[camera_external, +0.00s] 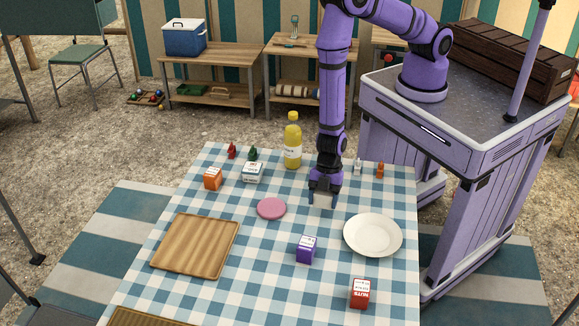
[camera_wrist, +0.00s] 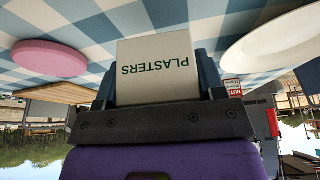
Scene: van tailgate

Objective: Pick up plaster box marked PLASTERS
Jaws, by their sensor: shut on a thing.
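The plaster box (camera_wrist: 155,70), pale with dark green letters reading PLASTERS, sits between the fingers of my gripper (camera_wrist: 157,90) in the wrist view. The letters appear upside down there. My gripper (camera_external: 323,198) is shut on the box, with a finger on each side of it. In the external view my gripper points down over the checked table, between the pink disc and the white plate. The box is mostly hidden by the gripper there. I cannot tell whether its base touches the cloth.
The pink disc (camera_external: 271,208) lies left of my gripper, the white plate (camera_external: 373,235) right. A purple box (camera_external: 306,249) and red box (camera_external: 360,293) stand nearer the front. A yellow bottle (camera_external: 292,142) and white box (camera_external: 253,172) stand behind left. A wooden board (camera_external: 196,246) lies at left.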

